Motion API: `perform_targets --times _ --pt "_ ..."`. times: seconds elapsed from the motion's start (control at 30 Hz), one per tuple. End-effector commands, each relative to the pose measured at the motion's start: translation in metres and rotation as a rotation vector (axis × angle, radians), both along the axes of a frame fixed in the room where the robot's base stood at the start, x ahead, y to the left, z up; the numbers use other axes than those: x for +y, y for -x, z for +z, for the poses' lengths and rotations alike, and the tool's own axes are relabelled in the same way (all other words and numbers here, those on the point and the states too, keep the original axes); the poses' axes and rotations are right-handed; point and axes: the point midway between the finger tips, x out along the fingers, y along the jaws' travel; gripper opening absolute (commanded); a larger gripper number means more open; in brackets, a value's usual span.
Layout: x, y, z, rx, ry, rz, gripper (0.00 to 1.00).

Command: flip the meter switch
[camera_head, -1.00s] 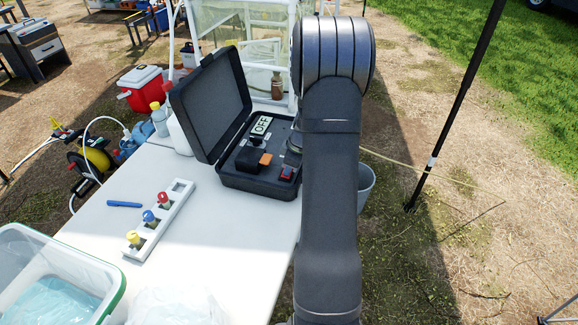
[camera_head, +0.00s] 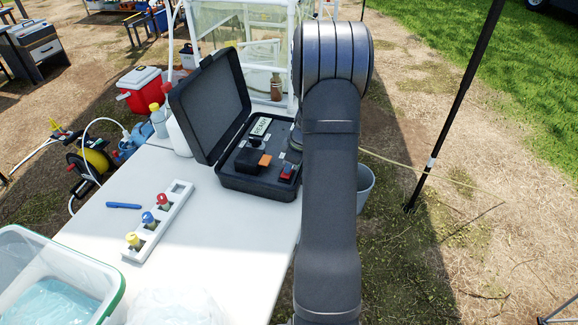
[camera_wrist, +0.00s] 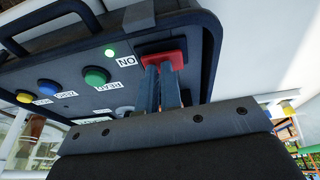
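The meter (camera_head: 232,180) sits in an open dark case on the white table, lid raised. Its display (camera_head: 261,126) appears to read READY. The red switch (camera_head: 287,172) is at the panel's front right corner. In the head view my arm hides the gripper.
A white rack (camera_head: 155,228) with red, blue and yellow capped vials, a blue pen (camera_head: 123,205) and a clear tub (camera_head: 105,275) are on the table. Blue and green buttons (camera_wrist: 96,76) are beside the switch. A grey bucket (camera_head: 365,185) stands right of the table.

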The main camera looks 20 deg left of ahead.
Motion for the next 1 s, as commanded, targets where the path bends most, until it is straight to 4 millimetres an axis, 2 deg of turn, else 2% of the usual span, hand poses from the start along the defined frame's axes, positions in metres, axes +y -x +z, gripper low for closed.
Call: perform_targets --times 0.17,0.27,0.6,0.8,1.0 --pt "0.000 0.000 0.021 -0.004 0.000 0.000 0.00" --pt "0.000 0.000 0.043 -0.006 -0.002 -0.001 0.00" --pt "-0.021 0.009 0.112 -0.005 -0.002 -0.001 0.00" --pt "-0.028 0.012 0.132 -0.002 -0.002 -0.001 0.00" --pt "-0.029 0.013 0.136 -0.002 -0.001 -0.001 0.00"
